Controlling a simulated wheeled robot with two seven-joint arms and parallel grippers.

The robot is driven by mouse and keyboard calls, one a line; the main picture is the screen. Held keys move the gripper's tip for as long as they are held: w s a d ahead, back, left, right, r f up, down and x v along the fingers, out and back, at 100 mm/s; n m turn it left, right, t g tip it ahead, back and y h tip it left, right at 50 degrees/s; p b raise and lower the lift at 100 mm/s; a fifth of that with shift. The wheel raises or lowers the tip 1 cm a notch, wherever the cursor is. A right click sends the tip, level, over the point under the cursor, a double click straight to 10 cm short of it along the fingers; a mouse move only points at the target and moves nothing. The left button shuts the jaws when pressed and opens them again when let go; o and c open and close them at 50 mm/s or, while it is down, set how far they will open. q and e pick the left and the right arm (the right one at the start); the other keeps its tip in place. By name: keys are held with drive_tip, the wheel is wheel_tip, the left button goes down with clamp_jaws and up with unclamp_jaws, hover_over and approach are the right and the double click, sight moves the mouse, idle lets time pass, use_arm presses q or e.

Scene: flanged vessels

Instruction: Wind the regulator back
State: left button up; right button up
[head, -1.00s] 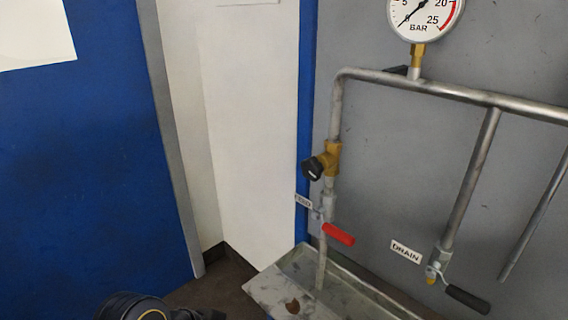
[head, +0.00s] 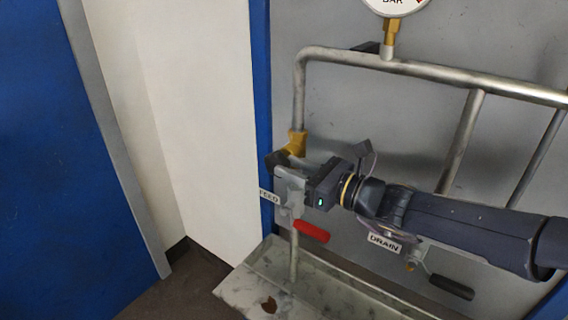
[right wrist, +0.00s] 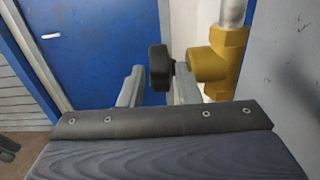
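The regulator is a brass body (head: 298,142) on the upright pipe at the left of the pipework. In the right wrist view the brass body (right wrist: 210,66) stands at the right, with its round black knob (right wrist: 160,68) pointing left. My right gripper (head: 287,172) is at the regulator, its arm coming in from the right. Its fingers are open, one to each side of the knob in the right wrist view. A gap shows between the left finger and the knob; the right finger is close to it. My left gripper is out of view.
A red lever (head: 311,231) by the FEED label (head: 269,196) is just below my right gripper. The DRAIN label (head: 385,242) and a black lever (head: 452,287) are below my arm. A metal tray (head: 240,285) lies beneath. A pressure gauge (head: 395,5) is above, partly cut off.

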drive_tip(key=shift+x, duration=0.9)
